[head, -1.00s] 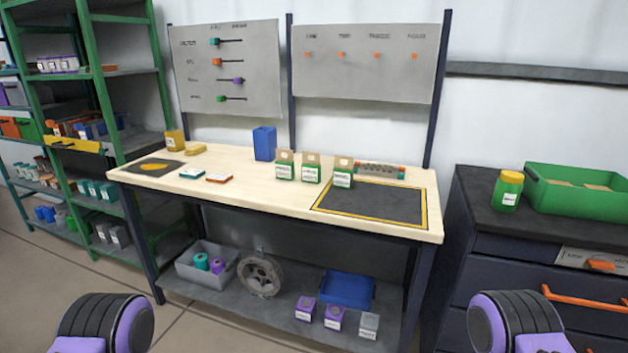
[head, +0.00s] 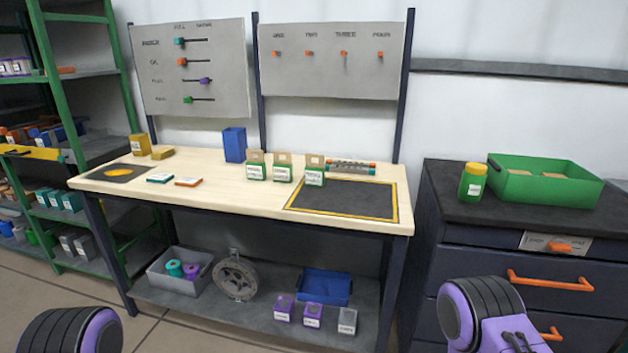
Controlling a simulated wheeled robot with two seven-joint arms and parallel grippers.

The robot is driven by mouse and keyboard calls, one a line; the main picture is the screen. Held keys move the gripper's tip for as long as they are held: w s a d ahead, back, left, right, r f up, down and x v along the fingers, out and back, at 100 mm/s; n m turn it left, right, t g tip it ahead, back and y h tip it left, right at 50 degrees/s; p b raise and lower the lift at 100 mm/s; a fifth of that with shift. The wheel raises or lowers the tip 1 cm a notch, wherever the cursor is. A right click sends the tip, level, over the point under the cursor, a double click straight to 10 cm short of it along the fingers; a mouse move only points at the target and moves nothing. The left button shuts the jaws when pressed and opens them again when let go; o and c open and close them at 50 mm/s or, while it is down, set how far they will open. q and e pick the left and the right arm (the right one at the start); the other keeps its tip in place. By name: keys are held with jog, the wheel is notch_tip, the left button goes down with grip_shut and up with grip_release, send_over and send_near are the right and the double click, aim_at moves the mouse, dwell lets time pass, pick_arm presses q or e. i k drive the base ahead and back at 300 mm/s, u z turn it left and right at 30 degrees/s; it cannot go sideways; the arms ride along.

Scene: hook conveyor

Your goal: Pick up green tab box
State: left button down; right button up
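Three green boxes with brown cardboard tabs on top and white labels stand in a row on the wooden workbench: a left box (head: 256,168), a middle box (head: 283,169) and a right box (head: 314,172). The right one stands at the back edge of a black mat with a yellow border (head: 345,202). Their labels are too small to read. Parts of my two arms show at the bottom left and bottom right, well short of the bench. Neither gripper's fingers are in view.
A blue container (head: 234,145) stands left of the boxes, and a rack of small tubes (head: 350,167) lies behind right. A dark drawer cabinet (head: 460,205) with a green crate (head: 545,190) and a yellow-green jar (head: 472,182) stands right. Floor shows at lower left.

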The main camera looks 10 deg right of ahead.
aim_at(315, 174)
jog(key=u, duration=0.6)
jog(key=i, duration=0.8)
jog(key=u, duration=0.05)
